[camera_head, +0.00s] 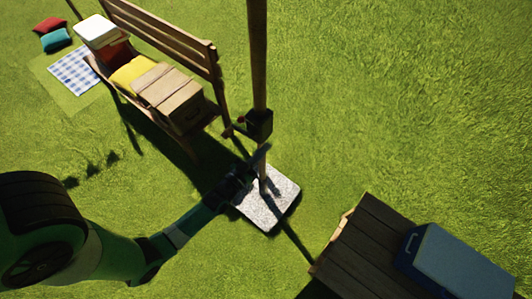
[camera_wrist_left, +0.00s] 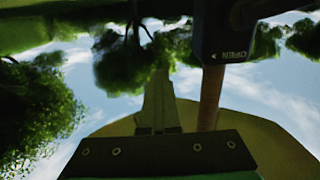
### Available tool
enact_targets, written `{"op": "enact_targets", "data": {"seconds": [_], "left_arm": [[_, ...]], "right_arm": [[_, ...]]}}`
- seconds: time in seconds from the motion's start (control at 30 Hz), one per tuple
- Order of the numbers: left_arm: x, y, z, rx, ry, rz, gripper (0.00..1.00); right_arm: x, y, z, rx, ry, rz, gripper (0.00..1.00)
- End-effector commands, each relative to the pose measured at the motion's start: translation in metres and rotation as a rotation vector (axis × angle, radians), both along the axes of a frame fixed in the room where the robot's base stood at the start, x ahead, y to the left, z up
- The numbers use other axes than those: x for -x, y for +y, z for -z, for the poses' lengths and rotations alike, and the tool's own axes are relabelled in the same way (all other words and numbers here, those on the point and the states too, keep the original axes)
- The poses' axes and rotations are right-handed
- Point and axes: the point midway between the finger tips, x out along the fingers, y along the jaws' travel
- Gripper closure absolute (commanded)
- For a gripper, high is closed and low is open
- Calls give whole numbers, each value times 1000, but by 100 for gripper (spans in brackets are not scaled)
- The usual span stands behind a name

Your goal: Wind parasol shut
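The parasol pole (camera_head: 259,60) stands upright in the head view, with a dark crank housing (camera_head: 260,124) on it. A crank with a small red part (camera_head: 240,120) sticks out to the housing's left. My left gripper (camera_head: 257,160) is just below the housing, close beside the pole; I cannot tell whether it touches it or how far its fingers are apart. In the upside-down left wrist view, the housing (camera_wrist_left: 224,30) shows an "OPEN" mark with an arrow. The pole (camera_wrist_left: 210,98) runs to a yellowish surface, seemingly the canopy (camera_wrist_left: 270,140). My right gripper is out of view.
A speckled base slab (camera_head: 281,208) lies on the grass under the pole. A bench (camera_head: 165,30) with boxes and a yellow cushion (camera_head: 132,72) stands at the upper left. A wooden table (camera_head: 365,240) with a blue-grey cooler (camera_head: 455,265) is at the lower right. Upper right grass is clear.

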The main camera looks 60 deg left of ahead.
Motion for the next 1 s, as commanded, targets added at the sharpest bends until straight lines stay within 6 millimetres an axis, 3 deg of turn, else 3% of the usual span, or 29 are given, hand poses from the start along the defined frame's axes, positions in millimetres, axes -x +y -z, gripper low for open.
{"op": "enact_targets", "data": {"seconds": [0.1, 0.2, 0.4, 0.57, 0.7, 0.87, 1.0], "left_arm": [[3, 7, 18, -4, -1, 0, 100], [6, 13, 25, -2, 0, -2, 100], [7, 16, 25, 1, 3, -3, 100], [10, 22, 51, 1, 4, -5, 100], [10, 22, 54, 0, 1, -1, 100], [10, 21, 84, 1, 2, 0, 100], [9, 21, 81, 0, 1, -1, 100]], "right_arm": [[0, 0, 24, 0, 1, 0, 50], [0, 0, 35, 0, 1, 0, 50], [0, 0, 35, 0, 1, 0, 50], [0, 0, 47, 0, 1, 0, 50], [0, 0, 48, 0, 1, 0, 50], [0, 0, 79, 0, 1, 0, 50], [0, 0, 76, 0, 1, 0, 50]]}}
